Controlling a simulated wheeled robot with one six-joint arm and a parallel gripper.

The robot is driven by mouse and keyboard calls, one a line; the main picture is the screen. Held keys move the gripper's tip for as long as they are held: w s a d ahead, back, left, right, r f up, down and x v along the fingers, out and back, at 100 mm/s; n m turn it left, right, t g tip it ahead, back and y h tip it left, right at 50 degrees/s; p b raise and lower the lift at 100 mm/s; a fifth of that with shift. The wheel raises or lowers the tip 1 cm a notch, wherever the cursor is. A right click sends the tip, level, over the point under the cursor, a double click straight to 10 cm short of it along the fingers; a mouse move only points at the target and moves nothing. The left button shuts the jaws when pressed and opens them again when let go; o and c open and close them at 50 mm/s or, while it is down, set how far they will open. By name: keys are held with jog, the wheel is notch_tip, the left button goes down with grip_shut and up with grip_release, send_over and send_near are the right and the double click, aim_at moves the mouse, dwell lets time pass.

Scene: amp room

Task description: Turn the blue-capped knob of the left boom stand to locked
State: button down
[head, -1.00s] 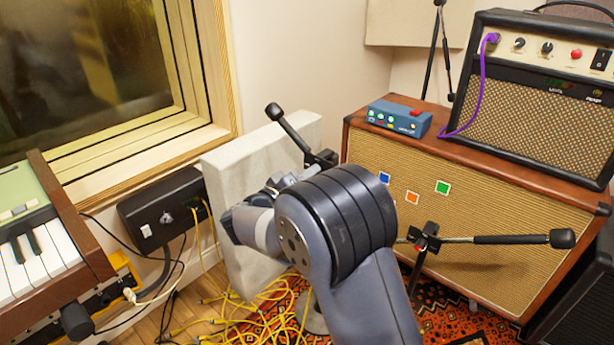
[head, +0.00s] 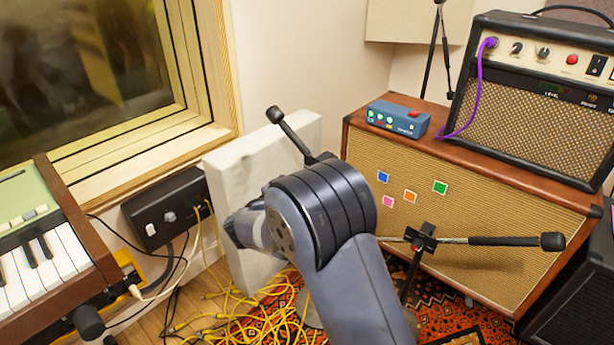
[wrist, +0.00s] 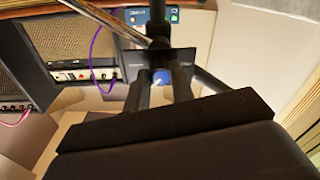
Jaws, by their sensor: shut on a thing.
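The left boom stand shows in the head view as a slanted dark boom (head: 290,134) with a black counterweight, in front of a pale panel. Its clutch and knob are hidden there behind my arm, as is my gripper. In the wrist view the blue cap of the knob (wrist: 161,76) sits between the two dark fingers of my gripper (wrist: 160,82), below the stand's black clutch block (wrist: 178,57). My gripper is shut on the knob. A pale mark shows on the cap, but its setting is too small to read.
A second boom stand (head: 425,240) stands to the right, before a large speaker cabinet (head: 480,215). The cabinet carries a blue box (head: 398,119) and an amp (head: 535,105). A keyboard (head: 60,255) is at left. Yellow cables (head: 250,315) lie tangled on the floor.

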jog(key=shift+f+m+h+b, duration=0.1)
jog(key=shift+m+h+b, duration=0.3)
jog(key=shift+m+b, duration=2.95)
jog(key=m+p, duration=0.3)
jog(key=m, duration=0.1)
jog(key=shift+p, duration=0.3)
jog(key=c, duration=1.2)
grip_release()
jog(key=shift+a, duration=0.1)
jog(key=p+v, duration=0.2)
jog(key=v, duration=0.8)
jog(key=shift+s+a+p, duration=0.25)
jog(key=shift+p, duration=0.15)
